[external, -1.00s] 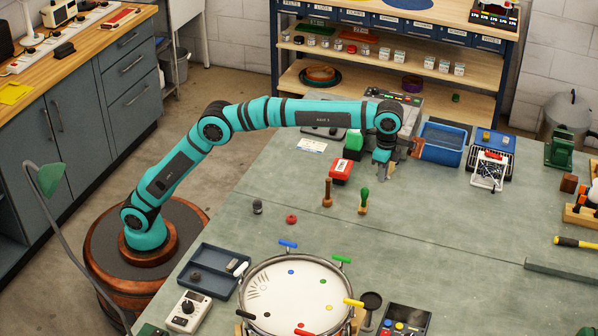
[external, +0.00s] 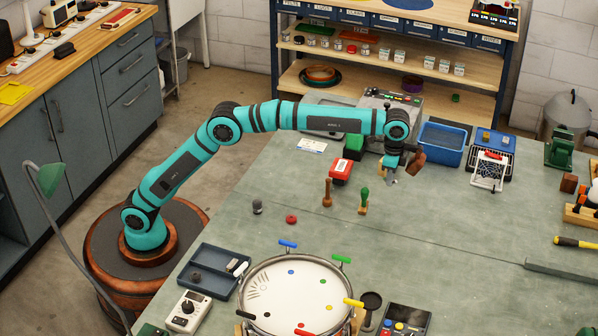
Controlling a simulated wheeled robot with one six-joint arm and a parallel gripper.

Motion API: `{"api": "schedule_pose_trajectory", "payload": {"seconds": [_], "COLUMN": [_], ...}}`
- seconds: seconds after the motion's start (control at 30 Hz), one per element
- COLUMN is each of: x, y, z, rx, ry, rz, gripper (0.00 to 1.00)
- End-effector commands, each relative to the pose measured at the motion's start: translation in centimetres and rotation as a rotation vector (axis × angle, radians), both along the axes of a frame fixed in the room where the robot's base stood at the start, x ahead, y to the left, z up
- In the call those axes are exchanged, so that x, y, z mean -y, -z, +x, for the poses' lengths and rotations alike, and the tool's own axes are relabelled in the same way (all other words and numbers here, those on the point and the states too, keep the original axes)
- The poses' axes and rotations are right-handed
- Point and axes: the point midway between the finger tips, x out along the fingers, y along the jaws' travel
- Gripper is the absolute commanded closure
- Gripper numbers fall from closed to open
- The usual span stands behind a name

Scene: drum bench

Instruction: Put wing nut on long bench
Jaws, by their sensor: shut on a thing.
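My gripper (external: 390,176) is above the far part of the grey-green bench top (external: 460,215), pointing down and apart from the surface as far as I can tell. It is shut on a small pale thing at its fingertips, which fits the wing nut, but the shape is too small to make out. A long wooden-topped bench (external: 75,45) with grey drawers and doors runs along the wall at the far left. Which of the two is the long bench cannot be told from the picture.
Below my gripper stand a green-handled tool (external: 364,200) and a brown-handled tool (external: 327,193). A red box (external: 341,171) and a blue bin (external: 442,145) are near. A drum (external: 295,290) stands in front. The right middle of the grey-green top is clear.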

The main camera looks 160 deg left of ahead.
Motion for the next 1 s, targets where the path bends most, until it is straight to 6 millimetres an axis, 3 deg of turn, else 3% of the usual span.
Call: {"api": "schedule_pose_trajectory", "payload": {"seconds": [0.17,0.43,0.83,0.87,0.97,1.0], "x": [0.0,0.0,0.0,0.0,0.0,0.0], "y": [1.0,4.3,4.8,4.8,4.8,4.8], "z": [0.0,0.0,0.0,0.0,0.0,0.0], "rx": [0.000,0.000,0.001,0.001,0.001,0.001], "ry": [0.000,0.000,0.000,0.000,0.000,0.000], "rz": [0.000,0.000,0.001,0.001,0.001,0.001], "gripper": [1.00,1.00,1.00,0.80,0.60,0.60]}}
